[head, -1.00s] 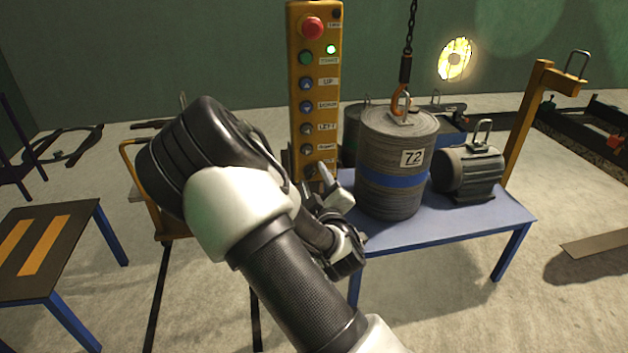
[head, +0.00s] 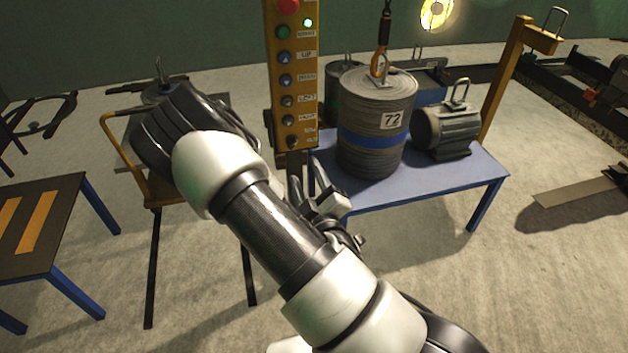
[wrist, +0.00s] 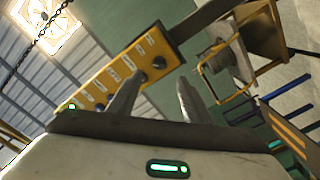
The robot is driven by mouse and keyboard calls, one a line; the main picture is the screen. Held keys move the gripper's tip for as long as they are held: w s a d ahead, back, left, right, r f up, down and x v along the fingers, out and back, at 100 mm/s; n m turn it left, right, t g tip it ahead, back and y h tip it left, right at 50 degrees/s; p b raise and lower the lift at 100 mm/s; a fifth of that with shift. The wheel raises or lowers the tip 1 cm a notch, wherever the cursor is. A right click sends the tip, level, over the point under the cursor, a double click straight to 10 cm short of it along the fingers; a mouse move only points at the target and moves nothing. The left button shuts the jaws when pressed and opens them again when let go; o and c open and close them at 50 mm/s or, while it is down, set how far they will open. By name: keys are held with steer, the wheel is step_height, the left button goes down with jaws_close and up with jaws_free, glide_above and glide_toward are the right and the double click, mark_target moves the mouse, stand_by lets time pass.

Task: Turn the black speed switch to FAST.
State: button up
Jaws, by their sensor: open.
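The yellow control pendant (head: 272,75) hangs upright in the head view, with a column of round buttons and white labels. The black speed switch (head: 292,142) is the lowest control, beside two small labels too blurred to read surely. In the wrist view the pendant (wrist: 118,62) lies slanted, with the black switch (wrist: 160,62) near its end, beyond and between the fingertips. My gripper (head: 307,172) is open and empty, just below the pendant's lower end in the head view. It also shows in the wrist view (wrist: 158,84). It appears apart from the switch, whose pointing direction is unclear.
A grey drum (head: 362,105) marked 72 hangs at a hook over a blue table (head: 440,185), right of the pendant. A motor (head: 450,128) stands beside it. A striped table (head: 60,235) is at left, a yellow cart (head: 150,185) behind my arm. A green lamp glows on the pendant.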

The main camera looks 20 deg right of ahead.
steer(key=s+p, duration=0.5)
steer(key=s, duration=0.2)
steer(key=shift+w, duration=0.1)
stand_by(0.4)
